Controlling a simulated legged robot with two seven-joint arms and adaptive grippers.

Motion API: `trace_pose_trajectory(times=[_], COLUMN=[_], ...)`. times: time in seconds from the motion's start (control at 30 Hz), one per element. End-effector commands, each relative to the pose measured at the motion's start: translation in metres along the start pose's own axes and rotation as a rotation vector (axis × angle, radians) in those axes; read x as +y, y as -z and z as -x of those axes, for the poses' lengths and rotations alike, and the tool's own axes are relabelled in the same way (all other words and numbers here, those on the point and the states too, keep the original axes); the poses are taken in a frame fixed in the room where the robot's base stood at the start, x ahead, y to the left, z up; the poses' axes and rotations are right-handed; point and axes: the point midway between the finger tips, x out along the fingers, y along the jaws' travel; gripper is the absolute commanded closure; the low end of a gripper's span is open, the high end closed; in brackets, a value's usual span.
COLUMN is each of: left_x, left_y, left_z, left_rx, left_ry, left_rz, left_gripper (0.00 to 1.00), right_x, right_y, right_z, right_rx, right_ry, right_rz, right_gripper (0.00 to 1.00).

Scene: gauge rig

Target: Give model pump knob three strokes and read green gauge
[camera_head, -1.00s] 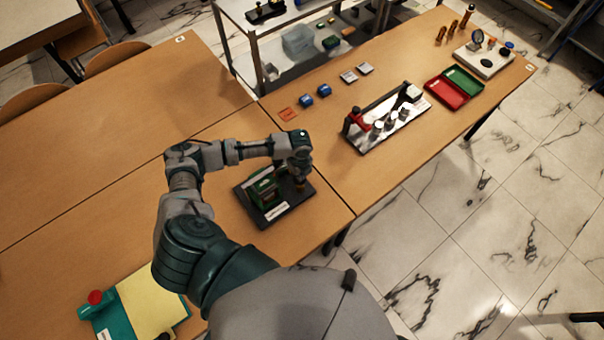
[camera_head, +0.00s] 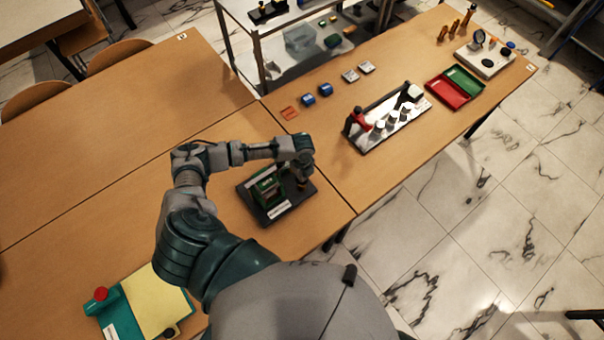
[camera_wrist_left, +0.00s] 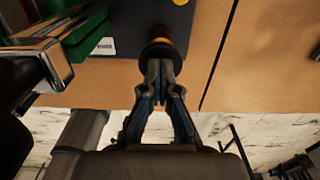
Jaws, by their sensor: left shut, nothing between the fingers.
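The pump rig has a dark base (camera_head: 277,212) on the near table, with a green gauge block (camera_head: 266,188) on its left part. The block's green edge shows at upper left in the left wrist view (camera_wrist_left: 90,35); no dial reading can be made out. The pump knob (camera_wrist_left: 160,46), dark with an orange-yellow ring, stands on the right part of the base. My left gripper (camera_wrist_left: 160,66) is shut and empty, its fingertips at the knob; I cannot tell whether they touch it. In the head view the left gripper (camera_head: 302,172) is above the knob. My right gripper is not in view.
A white-based rig with knobs (camera_head: 402,122), red tray (camera_head: 447,93) and green tray (camera_head: 465,80) stand farther along the table. Small blue blocks (camera_head: 325,89) and an orange tag (camera_head: 289,113) lie behind. A yellow pad on a teal holder (camera_head: 152,300) is at lower left.

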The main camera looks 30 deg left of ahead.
Motion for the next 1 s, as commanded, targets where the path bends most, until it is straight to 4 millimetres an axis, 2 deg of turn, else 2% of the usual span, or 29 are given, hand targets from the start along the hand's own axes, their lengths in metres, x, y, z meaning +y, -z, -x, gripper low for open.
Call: trace_pose_trajectory(times=[0.03,0.13,0.23,0.4,0.53,0.7,1.0], left_x=[0.000,0.001,0.000,0.000,-0.001,0.000,0.001], left_y=[0.001,0.002,0.000,0.002,0.002,0.002,0.001], left_z=[0.016,0.033,0.050,0.087,0.108,0.122,0.124], left_rx=[-0.001,-0.004,-0.009,-0.009,-0.010,-0.009,-0.008], left_ry=[0.001,0.003,0.009,0.008,0.007,0.006,0.006], left_rz=[0.001,0.005,0.004,0.005,0.005,0.006,0.006], left_gripper=[1.00,1.00,1.00,1.00,1.00,1.00,1.00], right_x=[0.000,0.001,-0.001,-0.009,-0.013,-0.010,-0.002], right_y=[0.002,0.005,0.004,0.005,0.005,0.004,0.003], right_z=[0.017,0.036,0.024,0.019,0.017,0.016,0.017], right_rx=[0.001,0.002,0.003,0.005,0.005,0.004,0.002], right_ry=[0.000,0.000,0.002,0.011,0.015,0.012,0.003], right_rz=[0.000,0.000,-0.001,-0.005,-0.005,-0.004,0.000], right_gripper=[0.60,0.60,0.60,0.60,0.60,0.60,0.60])
